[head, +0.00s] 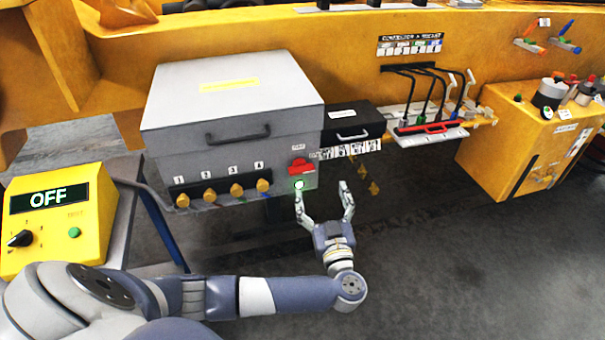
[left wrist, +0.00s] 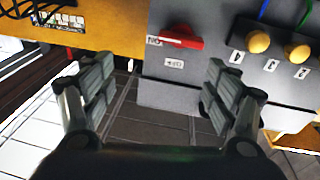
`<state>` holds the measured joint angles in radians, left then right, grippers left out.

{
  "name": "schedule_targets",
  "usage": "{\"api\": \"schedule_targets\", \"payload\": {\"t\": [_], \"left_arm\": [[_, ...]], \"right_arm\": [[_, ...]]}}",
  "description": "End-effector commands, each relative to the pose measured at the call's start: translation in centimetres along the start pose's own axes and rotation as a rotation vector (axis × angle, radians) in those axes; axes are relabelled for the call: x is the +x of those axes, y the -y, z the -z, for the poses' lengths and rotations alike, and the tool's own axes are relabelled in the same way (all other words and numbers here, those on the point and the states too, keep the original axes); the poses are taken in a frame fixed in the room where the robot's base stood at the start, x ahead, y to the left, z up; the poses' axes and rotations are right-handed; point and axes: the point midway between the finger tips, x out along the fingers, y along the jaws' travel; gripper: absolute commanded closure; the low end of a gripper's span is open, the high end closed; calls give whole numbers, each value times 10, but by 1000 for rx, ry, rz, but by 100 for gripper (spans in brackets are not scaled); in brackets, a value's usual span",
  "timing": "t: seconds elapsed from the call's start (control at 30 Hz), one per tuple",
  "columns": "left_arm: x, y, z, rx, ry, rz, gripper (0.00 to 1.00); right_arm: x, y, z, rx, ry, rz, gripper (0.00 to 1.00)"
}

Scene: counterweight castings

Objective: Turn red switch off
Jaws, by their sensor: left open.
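The red switch (head: 301,167) is on the front right of a grey box (head: 233,138), above a lit green light (head: 298,185). In the left wrist view the red switch (left wrist: 180,40) lies beyond the fingertips, roughly between them, with a small label beside it. My left gripper (head: 321,188) is open and empty, just below and to the right of the switch in the head view. Its two fingers are spread wide in the left wrist view (left wrist: 160,75). I see no contact with the switch. My right gripper is in neither view.
Several yellow knobs (head: 237,190) line the box front left of the switch. A yellow unit (head: 58,225) reading OFF stands at the left. A black drawer (head: 352,123) and a cable rack (head: 430,130) are to the right. Open floor lies below.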

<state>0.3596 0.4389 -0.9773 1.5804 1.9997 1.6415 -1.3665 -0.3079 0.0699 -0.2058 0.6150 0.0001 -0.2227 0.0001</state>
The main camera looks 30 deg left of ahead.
Motion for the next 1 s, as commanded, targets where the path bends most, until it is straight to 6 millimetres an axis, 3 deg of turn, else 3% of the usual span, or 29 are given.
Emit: {"api": "schedule_targets", "payload": {"t": [0.27, 0.7, 1.0], "left_arm": [[-4, 20, 0, 94, 116, 105, 20], [69, 29, -7, 97, 116, 108, 20], [96, 32, -13, 94, 120, 106, 20]], "right_arm": [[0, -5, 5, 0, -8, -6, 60], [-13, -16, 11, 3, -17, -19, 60], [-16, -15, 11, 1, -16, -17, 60]]}}
